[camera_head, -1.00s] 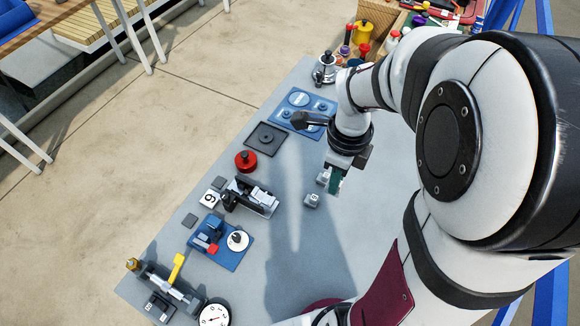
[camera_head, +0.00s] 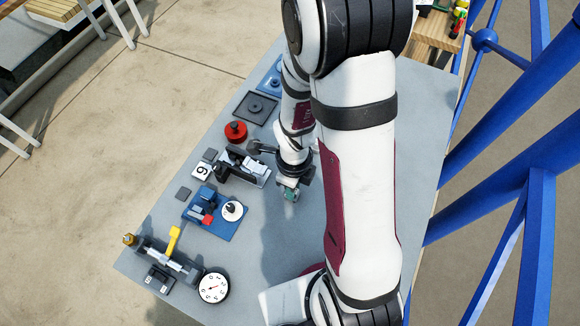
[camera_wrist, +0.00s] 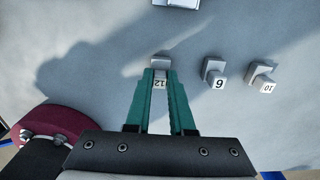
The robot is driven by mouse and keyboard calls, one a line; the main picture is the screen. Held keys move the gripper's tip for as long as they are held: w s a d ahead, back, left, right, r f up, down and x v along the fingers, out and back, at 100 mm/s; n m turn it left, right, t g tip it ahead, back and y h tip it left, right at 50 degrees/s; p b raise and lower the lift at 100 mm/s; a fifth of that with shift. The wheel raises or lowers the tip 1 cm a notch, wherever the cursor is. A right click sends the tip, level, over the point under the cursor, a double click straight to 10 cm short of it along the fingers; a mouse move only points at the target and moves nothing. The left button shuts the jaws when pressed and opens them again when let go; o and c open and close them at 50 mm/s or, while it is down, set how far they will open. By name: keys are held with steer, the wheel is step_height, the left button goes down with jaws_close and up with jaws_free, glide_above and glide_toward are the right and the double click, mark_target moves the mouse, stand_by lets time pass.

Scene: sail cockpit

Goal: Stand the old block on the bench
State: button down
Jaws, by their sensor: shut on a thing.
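My gripper (camera_wrist: 160,73) is shut on a small grey block (camera_wrist: 160,60) with a white face marked 12, seen between the green fingers in the wrist view. I cannot tell if this block touches the bench or hangs just above it. In the head view my gripper (camera_head: 290,194) points down over the grey bench (camera_head: 265,265), right of the clamp-like fixture; the held block is hard to make out there. Nothing visible names a block as old. Two similar blocks, one marked 6 (camera_wrist: 215,72) and one marked 10 (camera_wrist: 262,75), stand on the bench to the right in the wrist view.
A white dial (camera_head: 213,287) lies near the front. Bare bench lies right of the blue fixture.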

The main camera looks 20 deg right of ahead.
steer(key=c, duration=0.8)
jaws_free()
steer(key=shift+f, duration=0.15)
